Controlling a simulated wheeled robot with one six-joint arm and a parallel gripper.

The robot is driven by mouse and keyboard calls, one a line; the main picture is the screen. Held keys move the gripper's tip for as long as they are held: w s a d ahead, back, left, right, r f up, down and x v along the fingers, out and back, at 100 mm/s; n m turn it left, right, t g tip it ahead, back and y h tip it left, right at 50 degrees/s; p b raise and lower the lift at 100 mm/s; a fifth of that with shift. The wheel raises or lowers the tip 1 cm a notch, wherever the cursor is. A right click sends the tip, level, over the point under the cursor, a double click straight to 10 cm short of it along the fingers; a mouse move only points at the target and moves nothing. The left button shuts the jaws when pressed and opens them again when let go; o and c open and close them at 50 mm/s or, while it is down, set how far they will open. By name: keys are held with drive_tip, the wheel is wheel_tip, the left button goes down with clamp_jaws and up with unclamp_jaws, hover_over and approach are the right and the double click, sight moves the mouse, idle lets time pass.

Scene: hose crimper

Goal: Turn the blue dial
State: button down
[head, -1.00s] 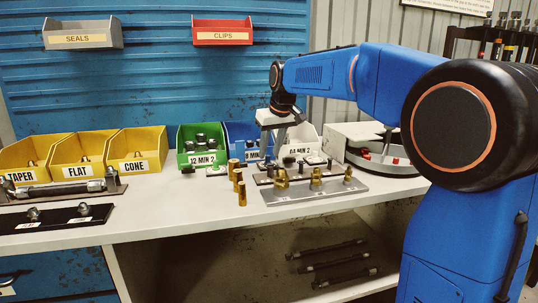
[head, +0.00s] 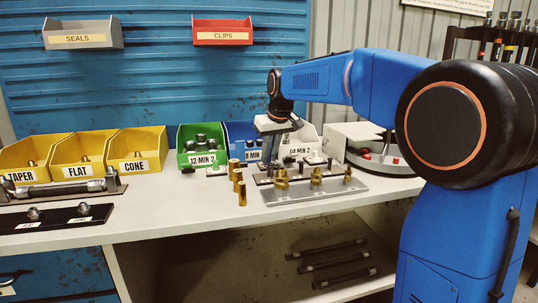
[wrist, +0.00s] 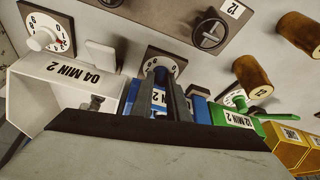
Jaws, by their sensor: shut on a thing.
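The blue dial (wrist: 164,61) has a round white face with dark marks on a dark square plate. In the wrist view my gripper (wrist: 167,84) has its two dark fingers close together over the dial's knob, shut on it. The fingers hide most of the knob and part of the face, so I cannot read the setting. In the head view my gripper (head: 268,152) points down among the small dials in front of the blue bin (head: 236,133), and the blue dial is hard to make out there.
A white dial (wrist: 44,38) and a green dial (wrist: 238,99) sit on either side. The green bin (head: 201,158) and white bin (head: 303,138) stand close behind.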

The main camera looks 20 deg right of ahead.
drive_tip(key=shift+a+m+h, duration=0.1)
drive_tip(key=shift+m+h, duration=0.4)
drive_tip(key=shift+m, duration=0.9)
drive_tip(key=shift+a+m+h, duration=0.1)
drive_tip(key=shift+m+h, duration=0.4)
drive_tip(key=shift+m, duration=0.9)
drive_tip(key=c, duration=1.7)
unclamp_jaws()
drive_tip(key=v, duration=1.7)
drive_tip(key=shift+s+a+r, duration=0.15)
